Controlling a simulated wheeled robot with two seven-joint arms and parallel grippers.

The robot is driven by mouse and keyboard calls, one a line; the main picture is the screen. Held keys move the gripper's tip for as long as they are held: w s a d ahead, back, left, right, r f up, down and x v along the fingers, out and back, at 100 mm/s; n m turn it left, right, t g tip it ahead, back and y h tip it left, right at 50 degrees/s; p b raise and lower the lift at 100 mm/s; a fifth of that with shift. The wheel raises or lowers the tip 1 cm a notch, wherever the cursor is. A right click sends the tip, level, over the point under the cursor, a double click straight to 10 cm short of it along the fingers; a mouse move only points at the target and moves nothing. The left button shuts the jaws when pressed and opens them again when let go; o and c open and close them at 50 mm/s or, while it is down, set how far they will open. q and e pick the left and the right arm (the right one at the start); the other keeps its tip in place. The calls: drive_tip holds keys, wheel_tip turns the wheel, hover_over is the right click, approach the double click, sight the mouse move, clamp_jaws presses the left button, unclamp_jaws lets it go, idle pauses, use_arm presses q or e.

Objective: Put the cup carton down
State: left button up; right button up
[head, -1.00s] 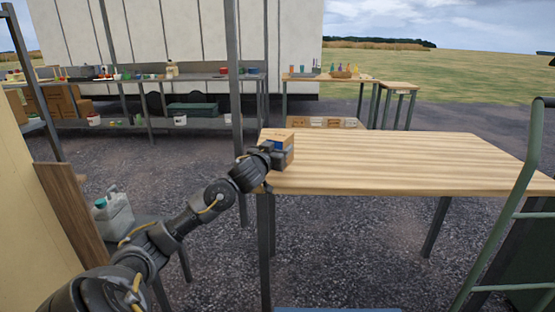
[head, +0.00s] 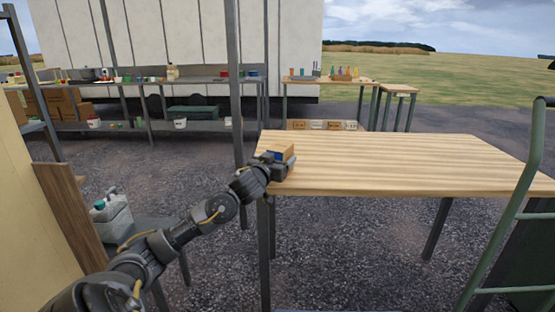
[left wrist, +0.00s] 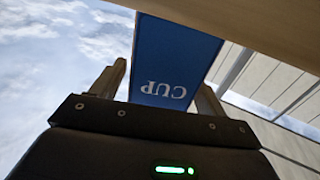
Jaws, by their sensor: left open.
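The cup carton (head: 284,150) is a small tan and blue box at the near left corner of the wooden table. In the left wrist view its blue face (left wrist: 178,62) shows the word CUP upside down, and it appears to rest against the tabletop. My left gripper (head: 281,163) is at that corner, in front of the carton. It is open, with one finger on each side of the carton (left wrist: 160,92). A gap shows beside the left finger in the wrist view; contact at the other finger is unclear. My right gripper is out of view.
The wooden table (head: 400,165) is otherwise bare. A grey post (head: 238,80) stands behind its left corner. A green hand truck (head: 525,200) stands at the right. Stocked shelves (head: 190,80) are farther back.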

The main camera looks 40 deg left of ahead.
use_arm(q)
drive_tip(key=shift+s+r, duration=0.1)
drive_tip(key=v, duration=1.2)
drive_tip(key=s+d+f+m+g+h, duration=0.1)
drive_tip(key=s+d+f+g, duration=0.1)
drive_tip(key=f, duration=0.7)
drive_tip(key=s+d+f+g, duration=0.2)
drive_tip(key=s+d+f, duration=0.1)
drive_tip(key=f, duration=0.5)
drive_tip(key=s+d+f+m+g+h, duration=0.1)
drive_tip(key=s+d+f+g, duration=0.15)
drive_tip(key=f, duration=0.65)
drive_tip(key=s+d+f+m+g+h, duration=0.3)
drive_tip(key=s+d+f+g, duration=0.4)
drive_tip(key=s+d+f, duration=1)
drive_tip(key=shift+s+d+f+m+h, duration=0.2)
drive_tip(key=shift+s+d+m+h, duration=0.15)
drive_tip(key=shift+s+d, duration=0.5)
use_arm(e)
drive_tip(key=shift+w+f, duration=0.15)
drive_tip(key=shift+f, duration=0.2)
use_arm(q)
drive_tip(key=shift+g, duration=0.25)
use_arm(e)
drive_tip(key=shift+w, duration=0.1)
